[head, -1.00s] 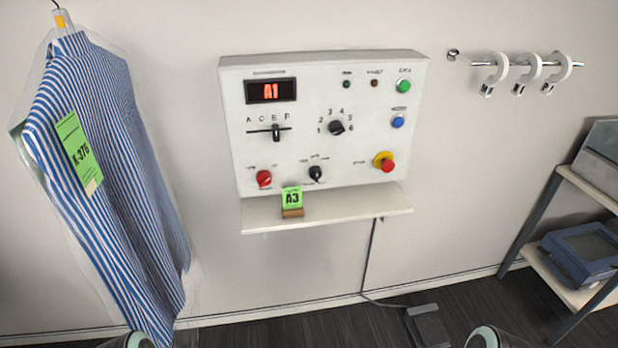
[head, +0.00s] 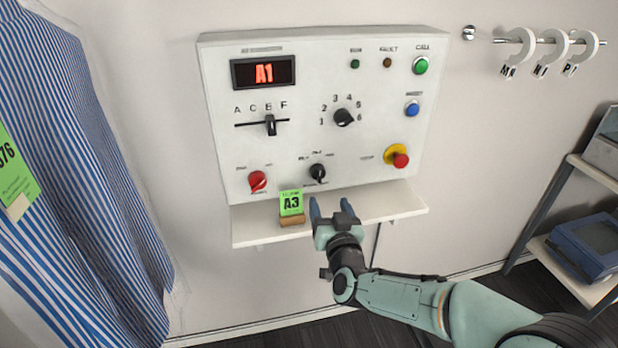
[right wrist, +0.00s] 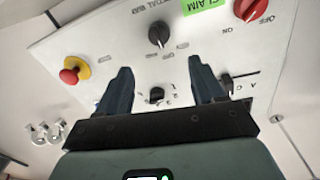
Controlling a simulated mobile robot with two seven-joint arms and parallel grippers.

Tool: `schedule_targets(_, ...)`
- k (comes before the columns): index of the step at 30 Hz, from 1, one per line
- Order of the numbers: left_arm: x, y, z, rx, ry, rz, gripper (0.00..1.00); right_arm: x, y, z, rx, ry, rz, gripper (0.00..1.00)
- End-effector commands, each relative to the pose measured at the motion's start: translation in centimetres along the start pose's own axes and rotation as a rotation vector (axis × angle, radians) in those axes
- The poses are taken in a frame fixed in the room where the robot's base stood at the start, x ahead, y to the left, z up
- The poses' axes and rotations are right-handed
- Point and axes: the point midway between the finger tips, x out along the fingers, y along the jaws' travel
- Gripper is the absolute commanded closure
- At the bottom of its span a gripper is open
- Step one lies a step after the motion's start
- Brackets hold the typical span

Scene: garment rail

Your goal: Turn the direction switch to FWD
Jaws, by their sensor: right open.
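The direction switch (head: 317,173), a black rotary knob, is at the lower middle of the white control panel (head: 225,125). The lettering around it is too small to read surely, and I cannot tell its setting. My right gripper (head: 331,205) is open and empty in front of the panel, in the picture just below the switch, its fingers pointing toward the panel. In the right wrist view the black switch (right wrist: 159,33) appears beyond the gap between the open fingertips (right wrist: 159,68), apart from them. My left gripper is not in view.
A red knob (head: 258,181) and a red stop button (head: 400,160) flank the switch. A striped shirt (head: 80,190) hangs at left.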

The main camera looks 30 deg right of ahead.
Motion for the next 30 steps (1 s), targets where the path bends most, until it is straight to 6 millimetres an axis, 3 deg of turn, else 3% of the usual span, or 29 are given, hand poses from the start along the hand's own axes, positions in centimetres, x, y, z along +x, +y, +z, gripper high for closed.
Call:
schedule_targets(9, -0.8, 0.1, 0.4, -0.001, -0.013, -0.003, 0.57, 6.8, 0.1, 0.1, 0.001, -0.003, 0.002, 0.32)
schedule_targets(15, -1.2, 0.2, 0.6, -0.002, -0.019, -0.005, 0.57, 10.1, 0.0, 0.1, 0.0, -0.003, 0.0, 0.32)
schedule_targets(21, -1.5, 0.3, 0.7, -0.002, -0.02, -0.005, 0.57, 11.6, 0.1, 0.1, 0.0, -0.002, 0.0, 0.32)
schedule_targets(30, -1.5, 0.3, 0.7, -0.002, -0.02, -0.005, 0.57, 11.9, 0.0, 0.2, 0.0, -0.003, 0.0, 0.32)
